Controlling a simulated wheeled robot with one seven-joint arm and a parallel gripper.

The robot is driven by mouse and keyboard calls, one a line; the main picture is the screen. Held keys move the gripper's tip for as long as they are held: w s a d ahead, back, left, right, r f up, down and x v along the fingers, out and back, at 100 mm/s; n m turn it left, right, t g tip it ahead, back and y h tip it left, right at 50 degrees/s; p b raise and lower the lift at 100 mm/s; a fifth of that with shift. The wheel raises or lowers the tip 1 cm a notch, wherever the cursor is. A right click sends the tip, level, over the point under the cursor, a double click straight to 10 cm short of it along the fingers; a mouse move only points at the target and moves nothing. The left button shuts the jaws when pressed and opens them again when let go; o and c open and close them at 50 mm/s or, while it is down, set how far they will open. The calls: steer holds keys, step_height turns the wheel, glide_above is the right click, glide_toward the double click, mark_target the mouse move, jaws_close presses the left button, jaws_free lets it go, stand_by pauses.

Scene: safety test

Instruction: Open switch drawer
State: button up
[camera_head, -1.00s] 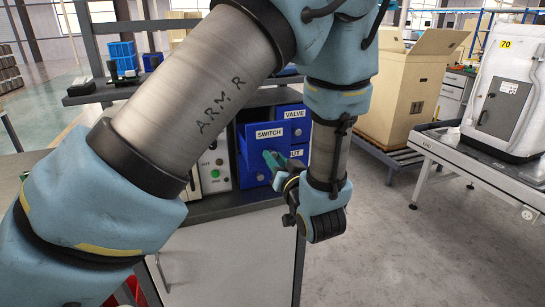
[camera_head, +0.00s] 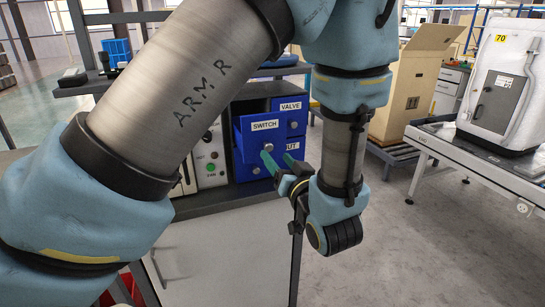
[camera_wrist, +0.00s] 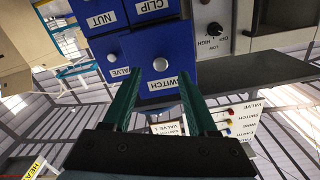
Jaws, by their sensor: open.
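The blue switch drawer (camera_head: 265,135) sticks out of the blue cabinet, its front standing forward of the valve drawer (camera_head: 291,116) beside it. Its label and round knob (camera_head: 269,147) show in the head view. The switch drawer front (camera_wrist: 150,52) also shows upside down in the wrist view, with the knob (camera_wrist: 160,64) between the lines of my fingers. My gripper (camera_head: 278,161) is open, with two green fingers just in front of and below the knob. In the wrist view, my gripper (camera_wrist: 160,80) has its fingers spread and nothing between them. How deep the drawer opening is cannot be told.
A cardboard box (camera_head: 412,85) and a bench with a white machine (camera_head: 501,85) stand to the right. Floor between is clear.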

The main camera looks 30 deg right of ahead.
steer(key=s, duration=0.4)
steer(key=s+b, duration=0.1)
steer(key=shift+s+a, duration=0.4)
